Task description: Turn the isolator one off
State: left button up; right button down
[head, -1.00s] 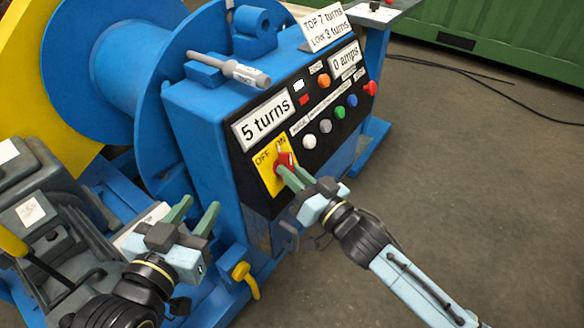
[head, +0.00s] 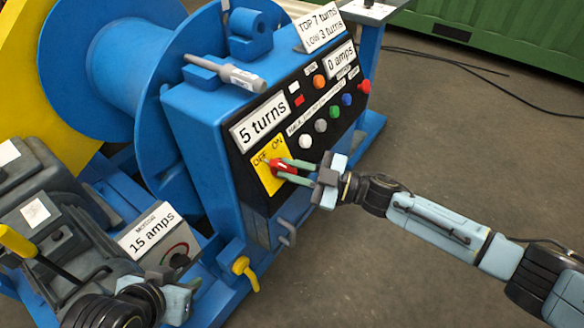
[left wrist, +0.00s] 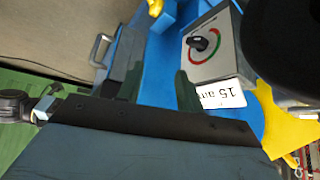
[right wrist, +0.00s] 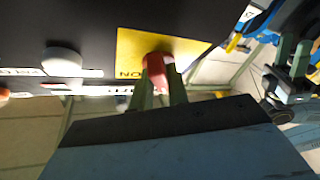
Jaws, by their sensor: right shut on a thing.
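The isolator is a red handle (head: 284,167) on a yellow plate (head: 262,181) marked OFF and ON, low on the black control panel. The handle lies roughly sideways, its far end toward the OFF side. My right gripper (head: 281,171) is shut on the handle, one finger on each side. In the right wrist view the red handle (right wrist: 157,68) sits between the fingers, with ON readable beside it on the yellow plate (right wrist: 140,46). My left gripper (left wrist: 158,88) is open and empty, low beside the motor box, its fingers apart.
The panel has several coloured buttons and a "5 turns" display (head: 262,120) above the isolator. A motor box (head: 178,256) with a "15 amps" sign (head: 150,232) stands at lower left. A yellow hook (head: 244,275) and grey handle (head: 287,234) are below the panel.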

aim_at(292, 169)
pick_arm(q)
jog(key=shift+s+a+f+g+y+p, duration=0.1)
jog(key=shift+s+a+f+g, duration=0.1)
jog(key=shift+s+g, duration=0.25)
jog(key=shift+s+a+f+g+y+p, duration=0.1)
jog(key=shift+s+a+f+g, duration=0.15)
jog(key=shift+s, duration=0.35)
jog(key=shift+s+a+f+g+y+p, duration=0.1)
jog(key=shift+s+a+f+g, duration=0.1)
jog(key=shift+s+g, duration=0.25)
pick_arm(e)
jog(key=shift+w+r+n+g, duration=0.15)
jog(key=shift+n+g, duration=0.85)
jog(key=shift+n, duration=0.8)
pick_arm(q)
jog(key=shift+s, duration=0.1)
pick_arm(e)
jog(key=c, duration=1.4)
grip_release()
jog(key=shift+o, duration=0.2)
jog(key=shift+d, duration=0.1)
